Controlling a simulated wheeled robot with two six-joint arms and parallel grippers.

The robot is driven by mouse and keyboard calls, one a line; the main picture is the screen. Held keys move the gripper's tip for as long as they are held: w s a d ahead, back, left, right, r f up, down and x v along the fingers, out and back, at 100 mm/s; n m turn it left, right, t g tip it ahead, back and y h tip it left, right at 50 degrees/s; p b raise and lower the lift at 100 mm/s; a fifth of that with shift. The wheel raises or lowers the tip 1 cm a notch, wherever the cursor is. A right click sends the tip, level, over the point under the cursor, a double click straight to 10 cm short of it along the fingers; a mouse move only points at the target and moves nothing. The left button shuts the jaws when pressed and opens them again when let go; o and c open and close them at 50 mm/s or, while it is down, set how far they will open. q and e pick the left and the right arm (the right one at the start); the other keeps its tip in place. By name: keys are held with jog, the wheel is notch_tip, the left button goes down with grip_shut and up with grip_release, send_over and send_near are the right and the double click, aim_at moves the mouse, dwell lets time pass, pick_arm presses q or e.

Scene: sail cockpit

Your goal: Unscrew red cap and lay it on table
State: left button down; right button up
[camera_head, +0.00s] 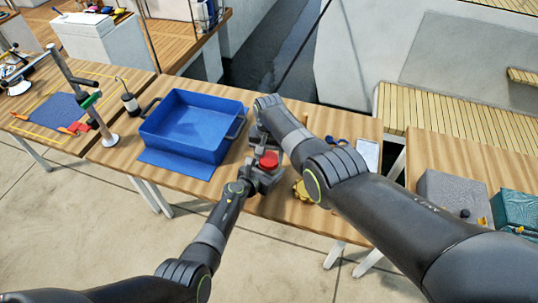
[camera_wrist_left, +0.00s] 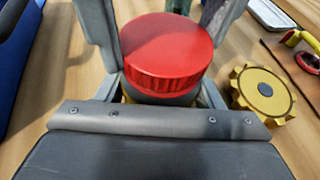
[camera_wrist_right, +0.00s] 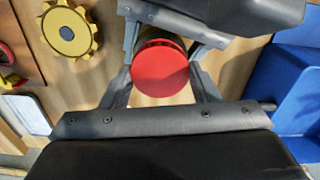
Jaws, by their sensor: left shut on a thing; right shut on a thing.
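The red cap (camera_head: 268,160) sits on top of a container, at the front middle of the wooden table (camera_head: 340,128). In the left wrist view the cap (camera_wrist_left: 166,48) shows from the side, with the container's dark and yellowish body (camera_wrist_left: 160,98) just below it. My left gripper (camera_head: 262,182) is shut on that body, low under the cap. My right gripper (camera_head: 269,150) comes from the far side, its fingers shut on either side of the cap. In the right wrist view the cap (camera_wrist_right: 160,70) is between its fingers. Most of the container is hidden.
A blue bin (camera_head: 187,128) stands left of the grippers, close by. A yellow gear-like wheel (camera_wrist_left: 264,92) lies right of the cap in the left wrist view. A white flat item (camera_head: 369,152) lies farther right. Some bare table shows left of the front middle.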

aim_at(269, 158)
jog(key=n, duration=0.4)
jog(key=shift+n, duration=0.4)
jog(key=shift+r, duration=0.3)
jog(key=shift+r, duration=0.75)
jog(key=shift+r, duration=0.1)
jog(key=shift+r, duration=2)
pick_arm(q)
jog(key=shift+c, duration=1.4)
grip_release()
jog(key=shift+r, duration=0.1)
pick_arm(e)
jog(key=shift+r, duration=0.1)
